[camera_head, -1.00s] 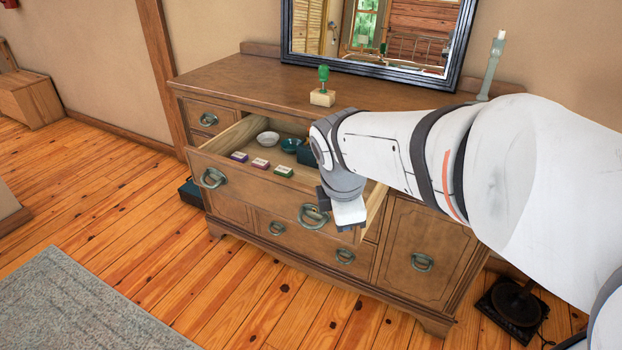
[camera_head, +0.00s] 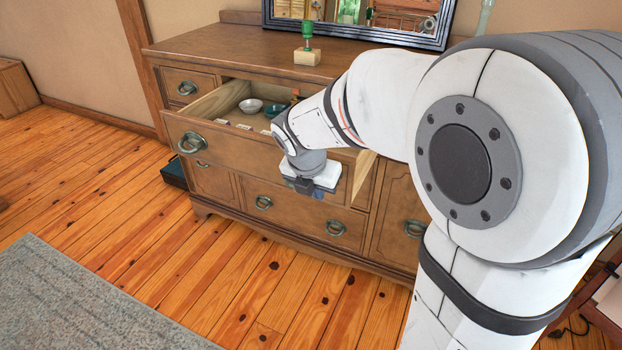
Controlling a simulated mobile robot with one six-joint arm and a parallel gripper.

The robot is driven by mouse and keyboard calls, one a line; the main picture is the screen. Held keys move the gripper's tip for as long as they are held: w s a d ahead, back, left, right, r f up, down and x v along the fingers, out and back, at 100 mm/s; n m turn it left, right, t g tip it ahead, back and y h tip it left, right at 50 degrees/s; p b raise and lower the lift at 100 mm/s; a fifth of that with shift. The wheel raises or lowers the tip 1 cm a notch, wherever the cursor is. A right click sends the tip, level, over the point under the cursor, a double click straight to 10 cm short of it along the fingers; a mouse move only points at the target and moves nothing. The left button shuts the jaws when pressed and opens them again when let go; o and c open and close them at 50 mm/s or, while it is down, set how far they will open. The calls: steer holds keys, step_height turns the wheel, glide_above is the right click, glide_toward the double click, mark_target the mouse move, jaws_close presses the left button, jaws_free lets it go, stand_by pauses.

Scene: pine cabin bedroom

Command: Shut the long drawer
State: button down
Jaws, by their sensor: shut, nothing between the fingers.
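The long drawer (camera_head: 225,140) of the wooden dresser (camera_head: 200,48) stands pulled out, with its contents showing. Its left ring handle (camera_head: 191,143) is in view; its right handle is hidden behind my gripper. My gripper (camera_head: 303,189) is in front of the right part of the drawer front, pointing down, shut and empty. I cannot tell whether it touches the drawer front. Inside the drawer are a white bowl (camera_head: 251,105), a teal bowl (camera_head: 274,110) and small boxes, partly hidden by the front and my arm.
A green-handled stamp on a wooden block (camera_head: 307,57) stands on the dresser top, before a black-framed mirror (camera_head: 350,30). A small closed drawer (camera_head: 187,88) is at the upper left. A dark case (camera_head: 174,174) lies left on the floor. The floor and grey rug (camera_head: 80,305) in front are clear.

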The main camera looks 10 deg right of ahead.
steer(key=w+d, duration=0.1)
steer(key=w+d+f, duration=0.1)
steer(key=w, duration=0.1)
steer(key=shift+w+d+b, duration=0.3)
steer(key=shift+d+b, duration=0.05)
